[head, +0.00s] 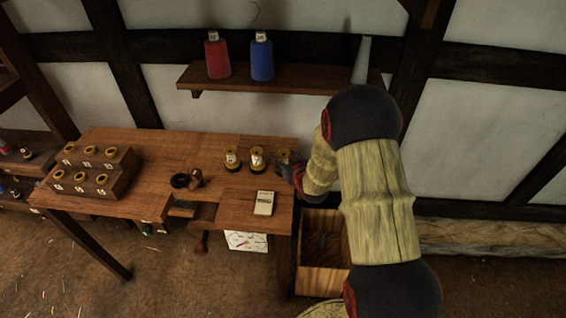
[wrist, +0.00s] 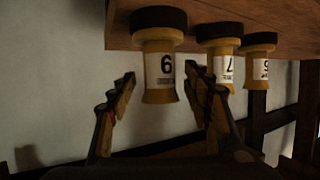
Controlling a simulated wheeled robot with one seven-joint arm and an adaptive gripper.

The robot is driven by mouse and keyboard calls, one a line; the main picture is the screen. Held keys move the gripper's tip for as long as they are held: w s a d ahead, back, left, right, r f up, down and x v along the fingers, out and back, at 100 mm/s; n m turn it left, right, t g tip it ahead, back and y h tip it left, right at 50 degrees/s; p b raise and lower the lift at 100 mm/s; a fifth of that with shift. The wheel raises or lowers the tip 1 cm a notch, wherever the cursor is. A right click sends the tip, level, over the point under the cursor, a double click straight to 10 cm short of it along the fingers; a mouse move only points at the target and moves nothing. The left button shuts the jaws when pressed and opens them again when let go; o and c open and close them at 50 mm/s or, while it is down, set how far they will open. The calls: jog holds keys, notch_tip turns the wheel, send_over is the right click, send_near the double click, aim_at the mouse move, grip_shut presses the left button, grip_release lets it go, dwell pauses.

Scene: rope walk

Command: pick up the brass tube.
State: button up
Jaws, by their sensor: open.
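Three brass-coloured tubes with black ends and white labels stand in a row at the table's right end. The rightmost tube (head: 284,157) is beside my gripper (head: 291,172); the middle tube (head: 257,159) and left tube (head: 231,158) stand clear. The wrist view looks upside down. In it, the nearest tube (wrist: 159,66) has a label that reads like a 6 as pictured, and it lies between the spread fingers of my gripper (wrist: 163,98), apparently untouched. Two further tubes (wrist: 222,70) (wrist: 260,70) stand beyond the right finger. Which one the task names is unclear.
An open wooden box (head: 323,280) stands below right.

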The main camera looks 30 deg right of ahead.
jog(key=b+x, duration=0.1)
jog(key=x, duration=0.4)
jog(key=shift+r, duration=0.1)
grip_shut()
dwell(0.7)
